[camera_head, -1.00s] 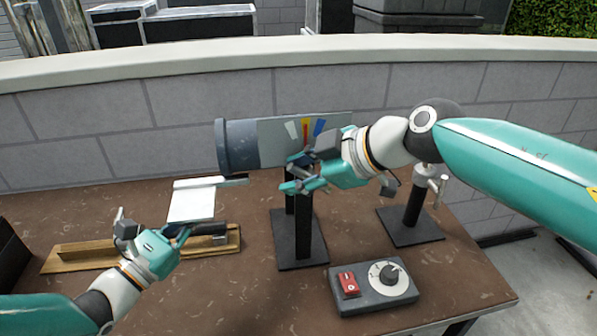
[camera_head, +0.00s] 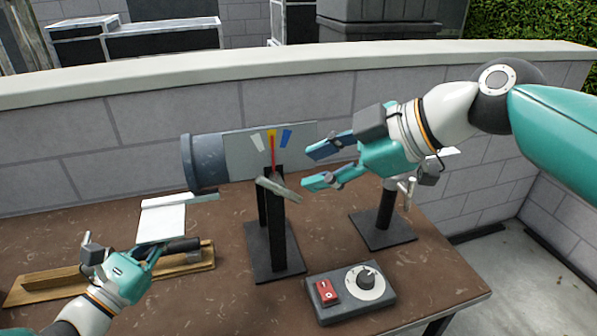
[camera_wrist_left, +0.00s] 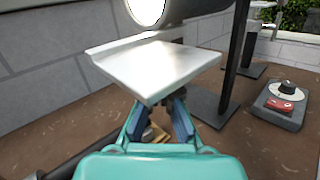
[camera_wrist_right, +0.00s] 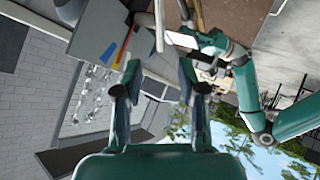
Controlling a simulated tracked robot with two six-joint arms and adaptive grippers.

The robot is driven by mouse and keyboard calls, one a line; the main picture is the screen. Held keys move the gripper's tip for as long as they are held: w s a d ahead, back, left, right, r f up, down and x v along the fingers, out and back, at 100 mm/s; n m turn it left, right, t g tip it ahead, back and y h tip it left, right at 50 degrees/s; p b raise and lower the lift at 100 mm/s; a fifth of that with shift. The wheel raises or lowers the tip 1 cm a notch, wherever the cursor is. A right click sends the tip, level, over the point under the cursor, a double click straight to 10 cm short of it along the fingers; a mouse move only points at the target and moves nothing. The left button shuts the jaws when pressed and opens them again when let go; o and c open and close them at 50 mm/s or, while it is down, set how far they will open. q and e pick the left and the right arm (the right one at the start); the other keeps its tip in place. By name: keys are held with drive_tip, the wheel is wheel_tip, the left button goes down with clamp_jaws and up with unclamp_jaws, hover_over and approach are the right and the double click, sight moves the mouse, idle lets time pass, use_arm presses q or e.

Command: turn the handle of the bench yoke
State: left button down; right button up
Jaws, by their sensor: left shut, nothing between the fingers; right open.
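The bench yoke stands on the brown bench with a grey cylinder (camera_head: 207,163) and a pale panel with coloured marks and a red needle. Its grey handle (camera_head: 278,190) is a short bar, tilted down to the right, in front of the black post (camera_head: 273,235). My right gripper (camera_head: 310,168) is open and empty, just right of the handle and apart from it, its fingers pointing left. The right wrist view shows nothing between its fingers (camera_wrist_right: 160,78). My left gripper (camera_head: 157,256) is shut and empty, below the white plate (camera_head: 162,222), which hides part of it in the left wrist view (camera_wrist_left: 155,70).
A control box (camera_head: 350,303) with a red switch and a round dial sits at the bench front. A second black stand (camera_head: 383,230) stands right of the yoke. A wooden base (camera_head: 40,288) lies at left. A block wall (camera_head: 80,150) closes the back.

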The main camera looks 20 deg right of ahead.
drive_tip(key=shift+s+d+r, duration=0.2)
drive_tip(key=shift+d, duration=0.05)
